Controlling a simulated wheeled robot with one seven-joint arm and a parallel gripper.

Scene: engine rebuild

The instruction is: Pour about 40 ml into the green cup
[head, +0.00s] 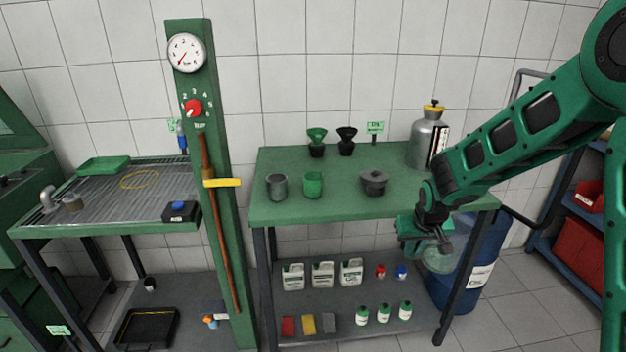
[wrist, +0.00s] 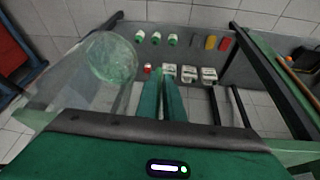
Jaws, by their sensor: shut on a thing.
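The green cup (head: 313,186) stands upright on the green bench top (head: 345,208), left of the middle; I cannot see any liquid in it. My gripper (head: 432,240) is at the bench's front right corner, well right of the cup. It is shut on a clear, greenish vessel (head: 440,260), which hangs beside the bench edge, below the top. In the wrist view the fingers (wrist: 162,82) are close together, with the clear vessel (wrist: 112,60) to their left. The exact grip point and the liquid level are unclear.
A grey cup (head: 277,187) stands left of the green cup. Two funnels (head: 317,138) and a metal canister (head: 427,140) are at the back. A green post (head: 215,240) rises left of the bench. A blue drum (head: 478,265) stands at right.

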